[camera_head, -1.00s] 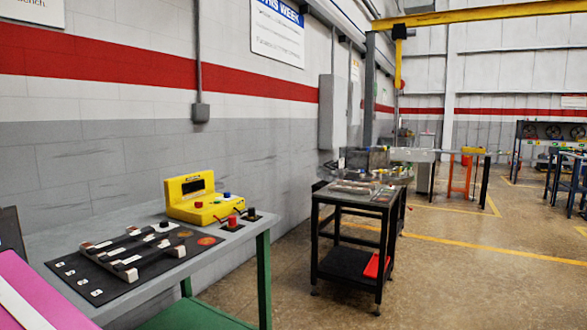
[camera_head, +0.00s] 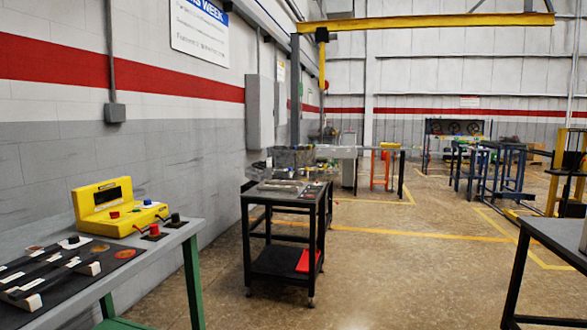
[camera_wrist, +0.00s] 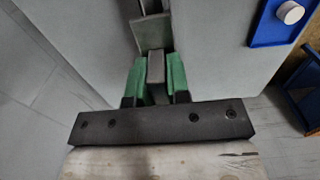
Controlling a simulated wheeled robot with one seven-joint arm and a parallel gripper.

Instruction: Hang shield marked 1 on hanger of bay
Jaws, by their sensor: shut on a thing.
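In the wrist view, my gripper (camera_wrist: 156,68) has two green fingers closed on a narrow grey piece (camera_wrist: 152,32) that runs up from between them. I cannot tell from its shape whether this is the shield, and no number 1 shows on it. Broad grey surfaces (camera_wrist: 215,60) lie to both sides beyond the fingers. My gripper does not show in the head view. I cannot make out a bay or its hanger in either view.
A grey bench with a yellow instrument (camera_head: 118,204) stands at left. A black cart (camera_head: 285,190) is at centre, a dark table (camera_head: 560,240) at right. Open floor (camera_head: 410,270) lies between them. A blue tray (camera_wrist: 268,32) with a white round item shows in the wrist view.

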